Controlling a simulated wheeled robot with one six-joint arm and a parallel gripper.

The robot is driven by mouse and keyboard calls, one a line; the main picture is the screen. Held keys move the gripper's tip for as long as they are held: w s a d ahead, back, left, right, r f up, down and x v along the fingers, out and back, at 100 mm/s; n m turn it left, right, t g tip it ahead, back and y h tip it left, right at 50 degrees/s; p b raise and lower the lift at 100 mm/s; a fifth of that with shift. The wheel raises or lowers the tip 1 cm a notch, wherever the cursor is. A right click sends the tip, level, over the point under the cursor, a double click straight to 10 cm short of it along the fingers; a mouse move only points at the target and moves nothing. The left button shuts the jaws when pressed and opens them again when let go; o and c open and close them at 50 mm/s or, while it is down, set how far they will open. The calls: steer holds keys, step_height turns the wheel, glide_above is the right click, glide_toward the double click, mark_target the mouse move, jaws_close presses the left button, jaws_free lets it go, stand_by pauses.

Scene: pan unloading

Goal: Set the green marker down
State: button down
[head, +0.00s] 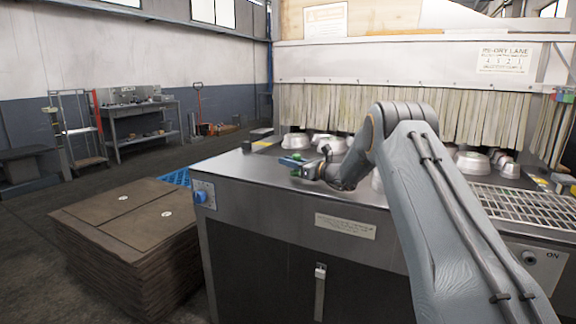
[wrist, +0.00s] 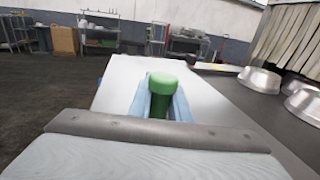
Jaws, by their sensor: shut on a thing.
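The green marker (wrist: 162,85) stands between the two pale blue fingers of my gripper (wrist: 160,106) in the wrist view, with its round green top showing and its lower part hidden. My gripper is shut on it. In the head view my gripper (head: 297,162) is over the left part of the metal worktop (head: 230,167), and a green bit of the marker (head: 290,161) shows at its fingers. I cannot tell whether the marker touches the worktop.
Several metal pans (head: 295,142) stand behind my gripper, before the strip curtain (head: 400,108). A metal grating (head: 525,207) lies at the right. A stack of brown sheets (head: 125,225) stands left of the worktop. The worktop's left end is bare.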

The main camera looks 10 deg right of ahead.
mark_target(294, 171)
steer(key=shift+a+f, duration=0.1)
steer(key=shift+f, duration=0.5)
steer(key=shift+f, duration=0.1)
steer(key=shift+s+f+b, duration=0.15)
steer(key=shift+f+b, duration=0.3)
steer(key=shift+f, duration=0.25)
steer(key=c, duration=1.7)
jaws_free()
steer(key=shift+f, duration=0.25)
steer(key=shift+o, duration=0.2)
steer(key=shift+r+p, duration=0.55)
steer(key=shift+r, duration=0.05)
steer(key=v, duration=0.8)
steer(key=b+v, duration=0.1)
steer(key=v, duration=0.3)
steer(key=shift+r, duration=0.3)
